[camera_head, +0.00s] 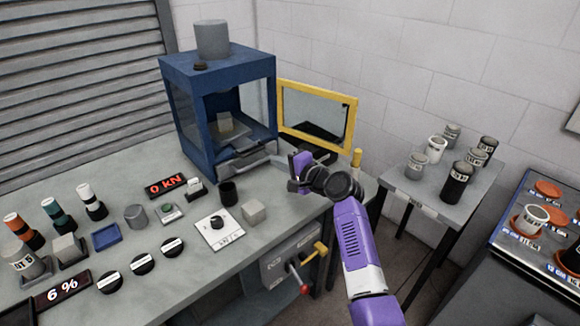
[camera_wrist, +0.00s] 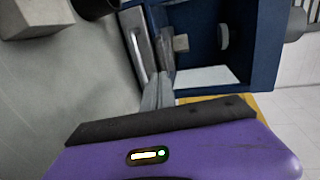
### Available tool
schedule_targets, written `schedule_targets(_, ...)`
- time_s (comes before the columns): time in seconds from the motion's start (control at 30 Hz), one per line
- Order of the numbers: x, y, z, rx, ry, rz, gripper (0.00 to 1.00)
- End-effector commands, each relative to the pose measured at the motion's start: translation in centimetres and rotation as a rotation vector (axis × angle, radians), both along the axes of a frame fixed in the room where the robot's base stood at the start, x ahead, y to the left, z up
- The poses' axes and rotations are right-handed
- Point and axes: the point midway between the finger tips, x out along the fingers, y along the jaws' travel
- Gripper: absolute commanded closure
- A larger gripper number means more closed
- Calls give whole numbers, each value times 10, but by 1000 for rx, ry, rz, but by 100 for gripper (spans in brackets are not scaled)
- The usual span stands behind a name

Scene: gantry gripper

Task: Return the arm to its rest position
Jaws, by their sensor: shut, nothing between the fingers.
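My gripper (camera_head: 297,172) is shut and empty at the end of my purple arm, in the middle of the head view. It is over the right part of the grey workbench, in front of the blue press cabinet (camera_head: 185,110). The cabinet's yellow-framed door (camera_head: 281,112) stands open to the right, behind my gripper. In the wrist view my gripper's purple body (camera_wrist: 175,150) fills the bottom, and the blue cabinet (camera_wrist: 237,15) is close beyond it.
A black cup (camera_head: 228,193), a grey cube (camera_head: 253,211) and a dial panel (camera_head: 217,229) sit left of my gripper. A yellow-topped post (camera_head: 356,158) is close on the right. A side table (camera_head: 438,205) with several canisters stands further right. The floor between is free.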

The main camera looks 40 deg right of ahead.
Motion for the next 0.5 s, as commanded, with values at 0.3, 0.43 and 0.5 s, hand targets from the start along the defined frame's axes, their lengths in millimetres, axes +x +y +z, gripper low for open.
schedule_targets(0.3, -42, -3, 9, -1, -1, -2, 100)
schedule_targets(0.43, -48, -3, 10, 0, -1, -2, 100)
schedule_targets(0.5, -48, -3, 10, 0, 0, -1, 100)
